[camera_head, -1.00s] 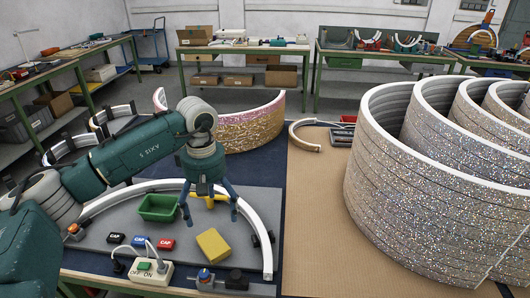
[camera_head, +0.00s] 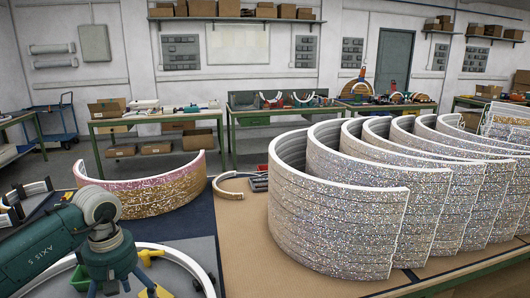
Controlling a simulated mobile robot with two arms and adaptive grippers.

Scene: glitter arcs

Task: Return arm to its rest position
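My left arm comes in from the lower left, and its teal gripper (camera_head: 122,286) points down over the grey work board. The fingers stand apart with nothing visible between them. Their tips are at or past the bottom edge of the picture. A green tray (camera_head: 78,280) is partly hidden behind the left finger. A small yellow piece (camera_head: 149,256) and a yellow block (camera_head: 156,293) are just right of the gripper. My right gripper is not in view.
A pink-and-gold glitter arc (camera_head: 160,195) stands behind my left arm. Several large silver glitter arcs (camera_head: 335,225) fill the right of the bench. A small curved piece (camera_head: 226,185) lies between them. The brown mat (camera_head: 240,270) in front is bare.

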